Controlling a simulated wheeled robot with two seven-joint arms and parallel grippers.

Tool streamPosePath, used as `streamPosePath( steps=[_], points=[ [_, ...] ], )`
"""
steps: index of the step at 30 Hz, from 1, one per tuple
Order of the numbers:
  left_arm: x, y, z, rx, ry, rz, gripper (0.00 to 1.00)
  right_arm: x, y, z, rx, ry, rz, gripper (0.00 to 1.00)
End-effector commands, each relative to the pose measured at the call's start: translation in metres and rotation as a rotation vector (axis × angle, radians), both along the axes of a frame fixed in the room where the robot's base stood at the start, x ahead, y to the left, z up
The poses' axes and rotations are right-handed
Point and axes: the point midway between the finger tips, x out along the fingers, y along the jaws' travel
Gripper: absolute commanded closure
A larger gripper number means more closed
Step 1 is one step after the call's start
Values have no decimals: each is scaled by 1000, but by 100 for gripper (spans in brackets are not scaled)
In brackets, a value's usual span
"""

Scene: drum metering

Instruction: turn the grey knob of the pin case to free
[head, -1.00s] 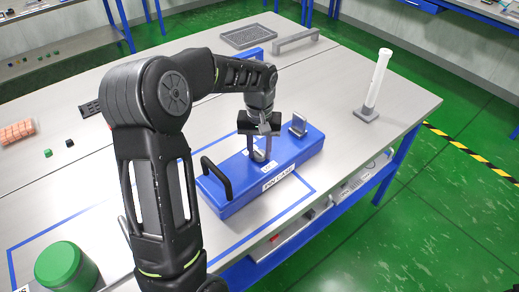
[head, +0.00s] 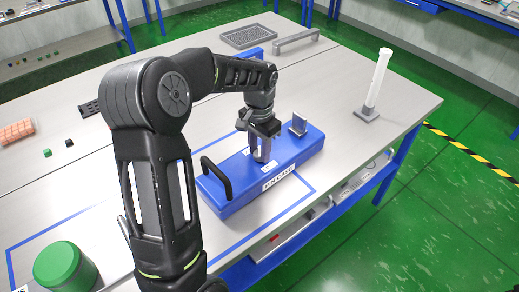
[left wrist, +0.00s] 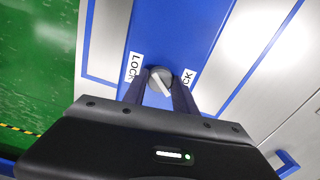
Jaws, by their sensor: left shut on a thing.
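The blue pin case (head: 235,196) lies on the table with its name label on the near side. A black handle (head: 216,176) arches over its left end. A grey upright piece (head: 299,125) stands at its right end. My left gripper (head: 262,155) points down over the middle of the lid, shut on the grey knob. The knob (left wrist: 160,78) shows between the two fingers in the left wrist view, its pale pointer line slanted. A LOCK label (left wrist: 134,67) is left of it. A label (left wrist: 187,78) on the right is partly hidden by a finger. My right gripper is not in view.
A green round container (head: 66,268) is at the front left. A grey tray (head: 249,37) and grey bar (head: 296,41) are at the back. A blue outline surrounds the case.

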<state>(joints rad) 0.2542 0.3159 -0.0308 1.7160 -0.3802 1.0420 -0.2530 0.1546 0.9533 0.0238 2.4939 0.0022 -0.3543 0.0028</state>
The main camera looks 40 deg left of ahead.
Motion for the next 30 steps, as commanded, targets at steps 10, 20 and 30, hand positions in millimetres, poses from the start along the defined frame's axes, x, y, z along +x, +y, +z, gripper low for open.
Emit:
streamPosePath(
  steps=[10, 20, 30],
  points=[
    [1, 0, 1, 0, -2, -326, 100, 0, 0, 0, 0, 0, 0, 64],
    [1, 0, 1, 1, -3, -630, 100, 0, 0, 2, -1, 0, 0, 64],
    [1, 0, 1, 1, -3, -834, 100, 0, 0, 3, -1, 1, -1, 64]
  ],
)
